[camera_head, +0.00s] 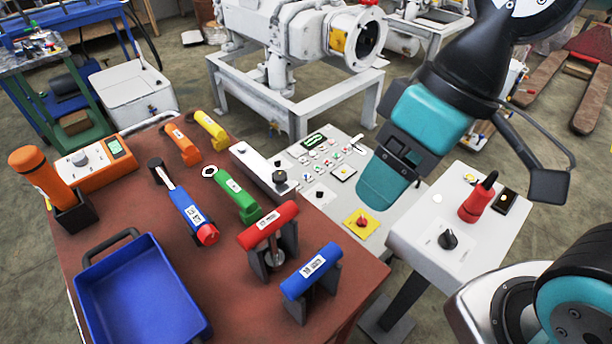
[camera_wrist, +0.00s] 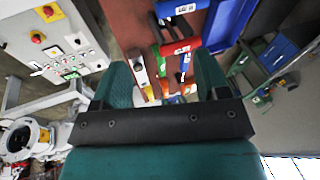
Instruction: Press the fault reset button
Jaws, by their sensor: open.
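The light grey control panel (camera_head: 338,203) stands beyond the red-brown table's right edge and carries rows of small buttons (camera_head: 322,156), switches and a red knob on a yellow plate (camera_head: 361,223). The labels are too small to read, so I cannot tell which is the fault reset button. My teal gripper (camera_head: 384,192) hangs over the right part of the panel, hiding some of it. In the wrist view my gripper (camera_wrist: 163,76) has its two fingers apart with nothing between them. The panel (camera_wrist: 18,22) shows there at the upper left, outside the fingers.
The table (camera_head: 225,285) holds a blue tray (camera_head: 140,295), a green tool (camera_head: 236,194), and red (camera_head: 268,225) and blue (camera_head: 311,271) handled pieces on stands. A white box (camera_head: 425,243) with a black knob and a red handle stands right of the panel. White machinery (camera_head: 300,35) stands behind.

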